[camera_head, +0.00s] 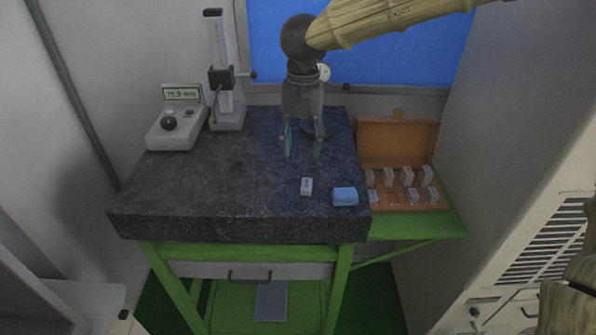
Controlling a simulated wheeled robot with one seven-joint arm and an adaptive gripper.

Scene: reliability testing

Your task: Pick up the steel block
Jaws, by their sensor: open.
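The steel block (306,187) is a small pale block lying on the dark granite surface plate (200,195), towards its front right. My gripper (303,150) hangs from the arm over the back right of the plate, fingers pointing down. Its two fingers are apart with nothing between them. It is behind the block in the picture and not touching it. Its exact height above the plate is hard to tell.
A blue folded cloth or pad (345,196) lies right of the block. A wooden case (398,140) with several similar blocks stands open on a green side shelf (452,222). A height gauge (226,100) and a display unit (176,125) stand back left.

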